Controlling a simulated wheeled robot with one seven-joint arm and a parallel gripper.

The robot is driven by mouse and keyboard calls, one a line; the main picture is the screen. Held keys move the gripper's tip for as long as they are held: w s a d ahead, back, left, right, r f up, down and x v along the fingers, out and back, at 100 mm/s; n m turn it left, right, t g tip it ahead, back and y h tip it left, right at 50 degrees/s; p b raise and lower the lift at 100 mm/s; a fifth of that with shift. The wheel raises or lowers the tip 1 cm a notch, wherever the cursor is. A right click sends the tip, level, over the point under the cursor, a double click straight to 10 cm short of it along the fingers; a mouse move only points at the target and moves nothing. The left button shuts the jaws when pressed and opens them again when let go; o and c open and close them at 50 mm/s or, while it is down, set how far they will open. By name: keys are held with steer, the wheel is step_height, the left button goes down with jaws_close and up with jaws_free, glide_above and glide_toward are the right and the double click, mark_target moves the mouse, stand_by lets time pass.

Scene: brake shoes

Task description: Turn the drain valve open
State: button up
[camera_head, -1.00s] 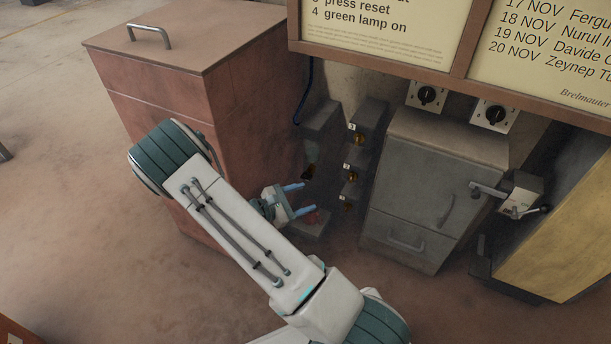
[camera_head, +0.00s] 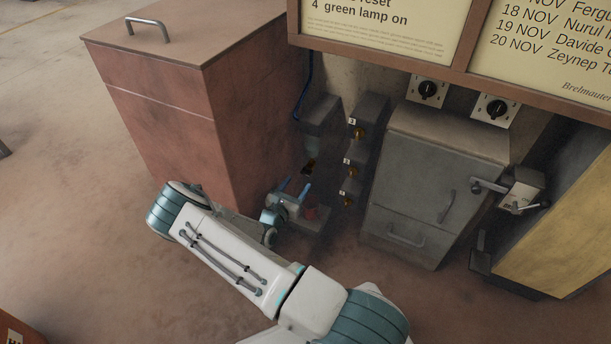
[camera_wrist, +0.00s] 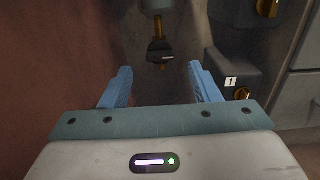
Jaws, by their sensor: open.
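The drain valve (camera_wrist: 160,50) shows in the wrist view as a dark body with a short handle on a brass stem, hanging below a grey fitting. In the head view the valve (camera_head: 309,168) is small and dark, under the grey unit between the red cabinet and the numbered valves. My gripper (camera_head: 292,187) is open, its blue fingers pointing up toward the valve. In the wrist view my gripper (camera_wrist: 162,82) has one finger on each side below the valve, apart from it, with nothing between the fingers.
A red cabinet (camera_head: 160,120) stands close on the left. Several numbered brass valves (camera_head: 347,171) sit on dark blocks to the right; the one labelled 1 (camera_wrist: 242,93) is near my right finger. A grey cabinet (camera_head: 425,190) stands further right.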

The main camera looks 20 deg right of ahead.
mark_target(304, 174)
steer(key=b+x, duration=0.2)
steer(key=x, duration=0.5)
steer(key=shift+w+d, duration=0.1)
steer(key=c, duration=1)
